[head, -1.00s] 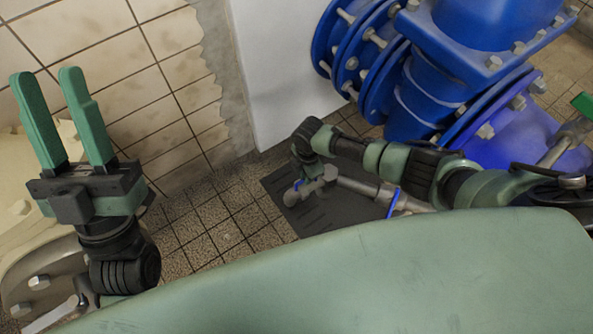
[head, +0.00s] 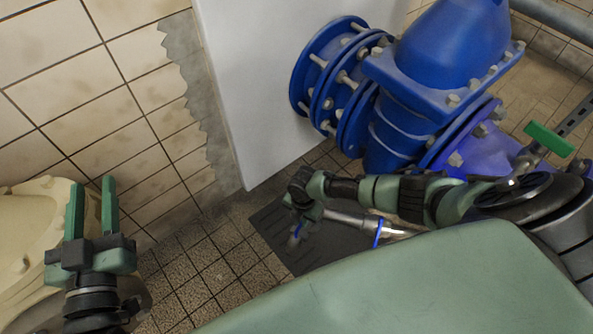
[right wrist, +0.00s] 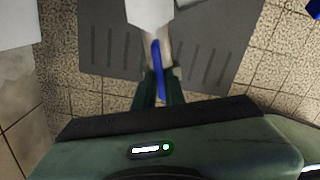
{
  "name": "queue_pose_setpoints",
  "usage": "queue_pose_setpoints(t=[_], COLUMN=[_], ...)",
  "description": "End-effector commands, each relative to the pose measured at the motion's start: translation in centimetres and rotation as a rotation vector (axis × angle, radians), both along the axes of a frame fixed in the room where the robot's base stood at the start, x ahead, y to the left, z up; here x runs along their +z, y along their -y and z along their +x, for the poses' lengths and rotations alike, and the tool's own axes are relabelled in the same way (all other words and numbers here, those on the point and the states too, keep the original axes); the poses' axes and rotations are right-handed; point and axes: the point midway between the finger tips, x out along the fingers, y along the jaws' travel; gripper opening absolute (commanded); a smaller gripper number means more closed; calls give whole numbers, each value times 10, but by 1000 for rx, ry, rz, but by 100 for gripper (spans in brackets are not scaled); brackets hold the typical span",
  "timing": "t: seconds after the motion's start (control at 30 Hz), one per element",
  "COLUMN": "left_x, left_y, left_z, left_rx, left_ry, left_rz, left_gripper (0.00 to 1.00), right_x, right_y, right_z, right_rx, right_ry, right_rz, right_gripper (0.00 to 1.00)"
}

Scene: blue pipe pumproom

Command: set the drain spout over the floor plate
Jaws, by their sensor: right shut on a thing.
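The drain spout is a grey metal pipe (head: 348,218) with a blue ring (head: 378,232) around it, low over the dark slotted floor plate (head: 277,252). The plate also fills the top of the right wrist view (right wrist: 100,45). My right gripper (head: 297,232) is at the pipe's left end, above the plate. In the right wrist view its green fingers (right wrist: 159,82) close around a narrow blue lever (right wrist: 156,58) below a pale fitting (right wrist: 150,12). My arm hides part of the spout's end. My left gripper (head: 92,182) is open, empty and raised at the left, away from the spout.
A large blue flanged pipe and valve (head: 400,110) stand behind my right arm. A green handle (head: 549,138) is at the right. A cream flanged casting (head: 35,225) is at the far left. Tiled floor (head: 205,262) is clear left of the plate.

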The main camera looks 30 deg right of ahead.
Motion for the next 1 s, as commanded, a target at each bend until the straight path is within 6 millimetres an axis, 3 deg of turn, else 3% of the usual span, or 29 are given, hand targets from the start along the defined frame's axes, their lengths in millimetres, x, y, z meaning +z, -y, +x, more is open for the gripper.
queue_pose_setpoints(t=[0.37, 0.4, 0.47, 0.5, 1.0], left_x=[-2, -2, -2, -2, -2], left_y=[0, 0, 0, 0, 0], left_z=[0, 0, 0, 0, 0], left_rx=[1, 1, 1, 1, 1], left_ry=[-10, -10, -10, -10, -10], left_rz=[3, 3, 3, 3, 2], left_gripper=[36, 36, 36, 36, 36], right_x=[-2, -2, -2, -2, 0], right_y=[2, 2, 2, 2, 1], right_z=[-5, -5, -5, -4, -2], right_rx=[7, 7, 6, 6, 4], right_ry=[-9, -9, -9, -8, -3], right_rz=[-4, -4, -4, -4, -2], right_gripper=[0, 14, 30, 32, 32])
